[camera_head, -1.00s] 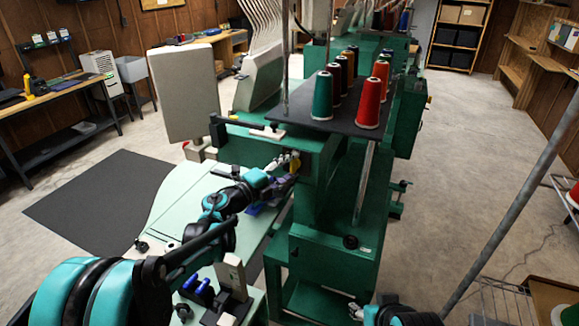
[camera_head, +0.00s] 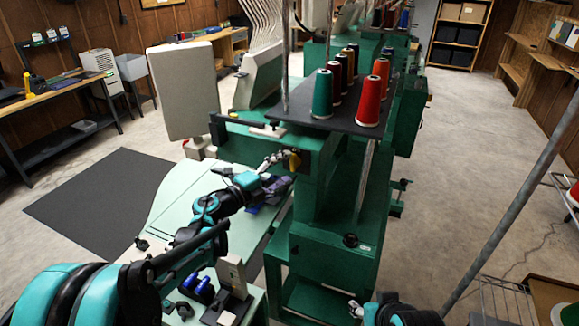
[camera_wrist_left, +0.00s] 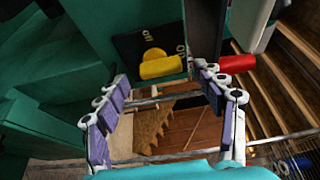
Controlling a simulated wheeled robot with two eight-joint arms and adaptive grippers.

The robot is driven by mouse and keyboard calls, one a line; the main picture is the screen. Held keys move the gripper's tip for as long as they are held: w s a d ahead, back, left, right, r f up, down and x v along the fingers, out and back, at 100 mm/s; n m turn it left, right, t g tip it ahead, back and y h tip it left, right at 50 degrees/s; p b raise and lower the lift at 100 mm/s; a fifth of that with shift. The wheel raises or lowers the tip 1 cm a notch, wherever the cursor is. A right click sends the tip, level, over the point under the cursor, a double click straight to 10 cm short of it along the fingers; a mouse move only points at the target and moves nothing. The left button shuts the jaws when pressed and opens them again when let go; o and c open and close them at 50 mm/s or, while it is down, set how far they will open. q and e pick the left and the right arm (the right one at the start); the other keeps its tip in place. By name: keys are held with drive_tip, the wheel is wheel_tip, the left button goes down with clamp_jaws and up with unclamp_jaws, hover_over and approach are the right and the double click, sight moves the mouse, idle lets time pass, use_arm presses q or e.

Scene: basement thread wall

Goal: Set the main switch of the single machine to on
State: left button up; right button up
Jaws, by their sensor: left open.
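The green machine (camera_head: 335,235) stands in the middle of the head view. Its main switch is a yellow knob (camera_head: 295,160) on the machine's left face, partly hidden by my fingers there. In the left wrist view the yellow switch (camera_wrist_left: 157,65) sits on a dark plate (camera_wrist_left: 140,42) with small pale marks, too small to read surely. My left gripper (camera_head: 279,168) is in front of the switch. In the wrist view its fingers (camera_wrist_left: 164,88) are spread, with the knob beyond the gap and nothing between them. My right gripper (camera_head: 357,309) is at the bottom edge, mostly cut off.
Cones of thread (camera_head: 368,100) stand on a dark shelf (camera_head: 300,114) above the switch. A pale green table (camera_head: 170,205) lies below my left arm. A red part (camera_wrist_left: 238,62) juts out beside the fingers in the wrist view. Floor is free right of the machine.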

use_arm(q)
drive_tip(key=v, duration=0.9)
drive_tip(key=shift+s+a, duration=0.15)
drive_tip(key=shift+s, duration=0.05)
drive_tip(key=shift+r, duration=0.15)
drive_tip(key=a+r+n+t+y, duration=0.4)
drive_tip(key=r+n+t, duration=0.1)
drive_tip(key=r+n, duration=0.1)
drive_tip(key=s+a+n+y+b, duration=0.1)
drive_tip(key=s+a+n+y, duration=0.4)
drive_tip(key=a+n+y, duration=0.65)
drive_tip(key=s+d+f+n+g+h, duration=0.1)
drive_tip(key=s+d+f+n+g, duration=0.1)
drive_tip(key=s+f, duration=0.5)
drive_tip(key=s+d+f+n+g+b, duration=0.1)
drive_tip(key=s+d+f+n+g, duration=0.1)
drive_tip(key=s+f+n+g, duration=0.2)
drive_tip(key=s+d+f+n+g+h, duration=0.1)
drive_tip(key=s+d+f+n+g, duration=0.1)
drive_tip(key=s+f, duration=0.8)
drive_tip(key=f+n+g, duration=0.1)
drive_tip(key=g, duration=0.1)
drive_tip(key=shift+s+n+g+h, duration=0.2)
drive_tip(key=shift+n+g+h, duration=0.15)
drive_tip(key=shift+g, duration=0.05)
drive_tip(key=shift+d+f, duration=0.1)
drive_tip(key=shift+d, duration=0.05)
